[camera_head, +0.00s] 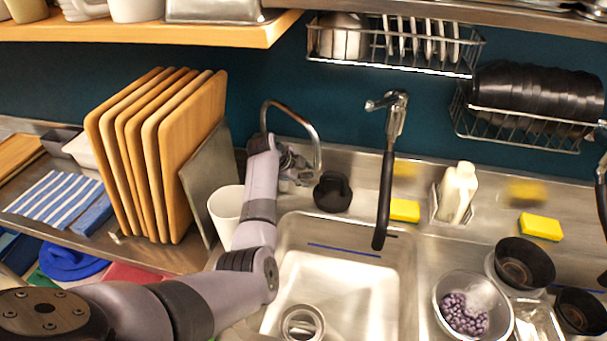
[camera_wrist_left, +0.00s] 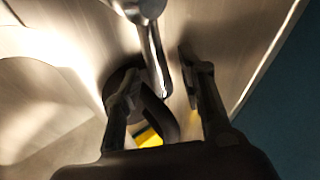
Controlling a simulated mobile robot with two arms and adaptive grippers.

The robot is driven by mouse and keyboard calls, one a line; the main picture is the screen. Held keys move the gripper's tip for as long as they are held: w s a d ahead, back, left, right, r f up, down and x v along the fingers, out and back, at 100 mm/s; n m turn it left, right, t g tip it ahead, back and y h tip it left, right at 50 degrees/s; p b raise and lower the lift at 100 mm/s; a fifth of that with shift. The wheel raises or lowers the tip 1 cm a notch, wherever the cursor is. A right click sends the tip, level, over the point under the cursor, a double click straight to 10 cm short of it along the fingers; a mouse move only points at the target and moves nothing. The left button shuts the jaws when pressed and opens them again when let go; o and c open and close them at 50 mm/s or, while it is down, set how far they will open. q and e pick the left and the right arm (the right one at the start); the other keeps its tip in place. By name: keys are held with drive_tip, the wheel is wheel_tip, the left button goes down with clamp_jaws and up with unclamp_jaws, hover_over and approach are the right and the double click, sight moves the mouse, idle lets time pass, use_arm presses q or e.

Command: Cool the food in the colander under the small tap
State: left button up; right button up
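The small tap (camera_head: 316,140) is a thin curved silver spout at the back left of the sink. My left gripper (camera_head: 298,172) is at its base, partly hidden by my own arm. In the left wrist view the gripper's fingers (camera_wrist_left: 163,88) are apart, with a metal part of the tap (camera_wrist_left: 152,45) between or just beyond them; I cannot tell if they touch. A round metal bowl (camera_head: 441,296), apparently the colander, holds purple beans (camera_head: 464,314) on the counter right of the sink. No water shows. My right gripper is not in view.
The sink basin (camera_head: 345,290) has a round metal ring (camera_head: 302,324) at its front. A large tap with a black hose (camera_head: 386,190) hangs over its right side. A black item (camera_head: 332,192), white cup (camera_head: 226,212) and cutting boards (camera_head: 150,150) stand near my left arm.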

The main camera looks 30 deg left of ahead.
use_arm(q)
drive_tip(key=shift+c, duration=0.2)
clamp_jaws()
idle(0.6)
